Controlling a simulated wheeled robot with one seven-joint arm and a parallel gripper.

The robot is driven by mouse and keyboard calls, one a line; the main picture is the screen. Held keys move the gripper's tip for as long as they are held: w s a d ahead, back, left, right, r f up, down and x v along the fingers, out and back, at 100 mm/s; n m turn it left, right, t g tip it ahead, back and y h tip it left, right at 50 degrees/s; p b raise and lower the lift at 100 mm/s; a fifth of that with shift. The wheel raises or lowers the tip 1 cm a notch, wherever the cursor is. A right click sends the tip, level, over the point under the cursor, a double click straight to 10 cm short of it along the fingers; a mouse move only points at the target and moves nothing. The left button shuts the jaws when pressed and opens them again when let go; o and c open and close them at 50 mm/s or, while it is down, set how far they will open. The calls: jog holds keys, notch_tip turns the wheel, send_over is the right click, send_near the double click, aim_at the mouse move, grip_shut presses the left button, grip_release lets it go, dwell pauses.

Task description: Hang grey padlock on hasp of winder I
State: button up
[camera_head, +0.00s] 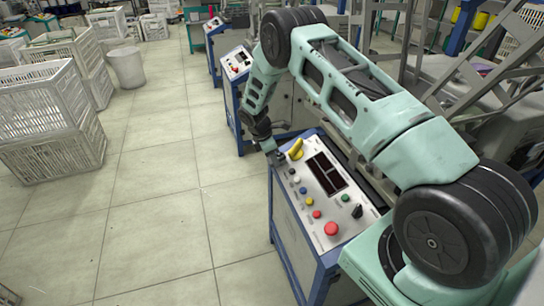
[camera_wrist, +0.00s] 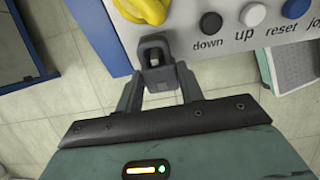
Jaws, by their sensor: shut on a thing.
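My gripper (camera_wrist: 158,80) is shut on a small dark grey block with a loop-like top, which I take to be the grey padlock (camera_wrist: 161,76). In the wrist view it sits at the edge of the winder's control panel (camera_wrist: 225,38), just below the yellow rotary handle (camera_wrist: 146,8). I cannot tell whether its loop passes through a hasp; the hasp is not clearly distinguishable. In the head view my gripper (camera_head: 275,158) is at the upper left corner of the near panel (camera_head: 318,212), beside the yellow handle (camera_head: 296,149); the padlock is too small to make out there.
The near panel carries several buttons, a red mushroom button (camera_head: 331,229) and a dark display (camera_head: 327,172). A second console (camera_head: 237,62) stands behind. White crates (camera_head: 50,125) and a pale bin (camera_head: 127,68) stand left. The floor between is clear.

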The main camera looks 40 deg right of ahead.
jog(key=shift+w+a+f, duration=0.1)
jog(key=shift+a+f, duration=0.15)
jog(key=shift+a, duration=0.2)
dwell(0.8)
jog(key=o, duration=1.2)
jog(key=shift+c, duration=0.2)
jog(key=v, duration=1.7)
jog(key=shift+r+b, duration=0.2)
jog(key=shift+b, duration=0.1)
jog(key=shift+a, duration=0.15)
